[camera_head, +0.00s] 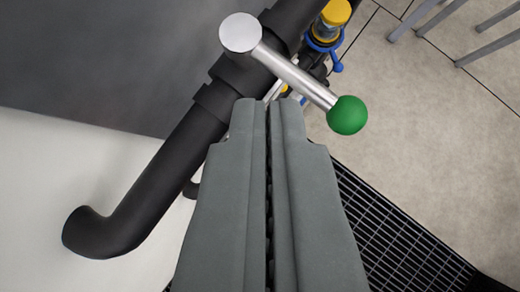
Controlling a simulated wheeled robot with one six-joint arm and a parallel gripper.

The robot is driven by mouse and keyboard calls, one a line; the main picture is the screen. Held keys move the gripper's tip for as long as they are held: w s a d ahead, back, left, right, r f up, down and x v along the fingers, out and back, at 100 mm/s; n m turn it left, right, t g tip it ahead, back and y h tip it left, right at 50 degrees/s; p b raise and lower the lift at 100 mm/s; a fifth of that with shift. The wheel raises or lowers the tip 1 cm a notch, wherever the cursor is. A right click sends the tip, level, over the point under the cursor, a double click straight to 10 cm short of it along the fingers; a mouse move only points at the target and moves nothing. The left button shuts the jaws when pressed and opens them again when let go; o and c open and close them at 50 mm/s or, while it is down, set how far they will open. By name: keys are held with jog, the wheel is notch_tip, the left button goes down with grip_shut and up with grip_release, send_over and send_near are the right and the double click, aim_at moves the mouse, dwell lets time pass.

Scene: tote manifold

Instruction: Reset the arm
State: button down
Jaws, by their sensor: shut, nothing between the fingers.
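My gripper (268,103) reaches up from the bottom middle of the view. Its two grey fingers lie side by side, shut, with nothing between them. A silver lever handle with a green ball end (347,115) and a round metal cap (240,32) lies across the view just beyond the fingertips. The fingertips look close to the lever, but I cannot tell whether they touch it. The fingers hide part of what lies behind them.
A thick black pipe (165,165) runs diagonally behind the lever and bends at lower left. A yellow and blue fitting (331,22) is at the top. A black floor grate (390,235) lies at lower right beside beige tiles (430,130). Grey metal legs (490,47) stand at upper right.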

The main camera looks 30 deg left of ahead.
jog(key=shift+r, duration=0.1)
dwell(0.4)
jog(key=s+d+f+m+t, duration=0.1)
jog(key=s+d+t, duration=0.2)
jog(key=s+d, duration=0.2)
jog(key=s+d+f+m+t+h, duration=0.1)
jog(key=s+d+t, duration=0.2)
jog(key=s, duration=0.8)
jog(key=s+d+f+m+t+h, duration=0.1)
jog(key=s+d+f+t, duration=0.1)
jog(key=s+d, duration=0.5)
jog(key=shift+s+d+t, duration=0.35)
jog(key=shift+s+t, duration=0.25)
jog(key=shift+s, duration=0.3)
